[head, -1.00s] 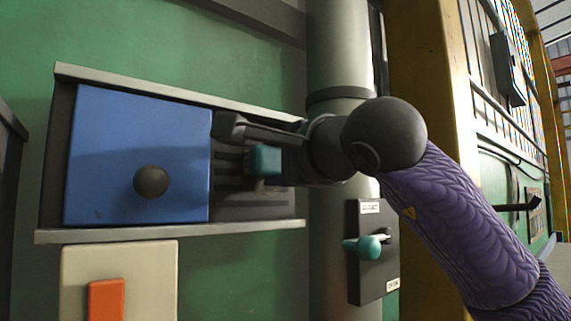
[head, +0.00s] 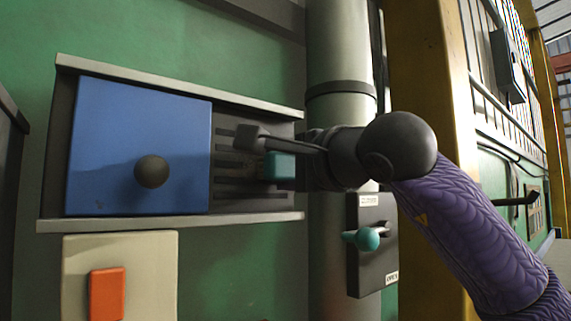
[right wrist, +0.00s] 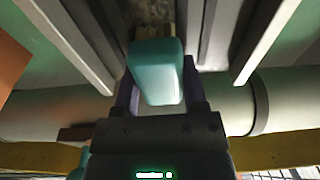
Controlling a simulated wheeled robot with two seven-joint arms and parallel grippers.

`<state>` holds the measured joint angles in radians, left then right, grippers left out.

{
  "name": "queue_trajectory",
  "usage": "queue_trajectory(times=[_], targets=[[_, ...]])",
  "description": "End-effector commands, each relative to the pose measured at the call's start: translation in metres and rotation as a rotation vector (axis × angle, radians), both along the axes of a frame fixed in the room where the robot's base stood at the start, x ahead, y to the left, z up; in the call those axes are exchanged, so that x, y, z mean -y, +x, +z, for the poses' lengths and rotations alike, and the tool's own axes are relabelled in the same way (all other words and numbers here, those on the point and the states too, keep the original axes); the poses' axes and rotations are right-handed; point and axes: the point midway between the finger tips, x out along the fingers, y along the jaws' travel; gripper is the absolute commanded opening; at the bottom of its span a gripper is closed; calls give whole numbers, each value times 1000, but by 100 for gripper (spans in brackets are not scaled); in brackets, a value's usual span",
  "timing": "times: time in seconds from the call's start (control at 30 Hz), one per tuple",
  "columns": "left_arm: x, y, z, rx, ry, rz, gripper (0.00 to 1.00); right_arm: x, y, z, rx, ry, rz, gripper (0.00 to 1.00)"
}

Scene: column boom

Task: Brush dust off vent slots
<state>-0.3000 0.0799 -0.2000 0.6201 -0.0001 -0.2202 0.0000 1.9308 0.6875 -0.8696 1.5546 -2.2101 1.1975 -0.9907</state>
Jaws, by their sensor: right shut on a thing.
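The dark vent slots (head: 232,165) lie in a recessed panel to the right of a blue cover with a round dark knob. My right gripper (head: 262,152) is in front of the slots' right part, shut on a teal-handled brush (head: 279,167). In the right wrist view the teal handle (right wrist: 156,72) sits between the two fingers. Short tan bristles show at its far end, toward a speckled grey patch (right wrist: 150,11). I cannot tell whether the bristles touch the panel. The gripper and brush hide part of the slots. My left gripper is not in view.
The blue cover (head: 125,140) sits between pale rails (head: 170,223) above and below. A grey vertical pipe (head: 340,60) stands right of the panel. Below are an orange switch (head: 106,294) on a cream plate and a teal-knobbed lever (head: 366,239) on a dark plate.

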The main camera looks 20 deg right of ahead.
Motion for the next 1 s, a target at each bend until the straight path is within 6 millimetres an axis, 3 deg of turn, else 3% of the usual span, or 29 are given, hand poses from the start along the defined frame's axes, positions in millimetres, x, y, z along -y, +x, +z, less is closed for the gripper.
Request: queue_trajectory(times=[0.5, 0.87, 1.0], targets=[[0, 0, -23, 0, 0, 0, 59, 19, -54, -1, 2, -1, 0, 8], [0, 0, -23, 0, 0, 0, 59, 21, -59, 0, 1, 0, 0, 8], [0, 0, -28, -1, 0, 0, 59, 25, -71, 0, 4, 1, 0, 8]])
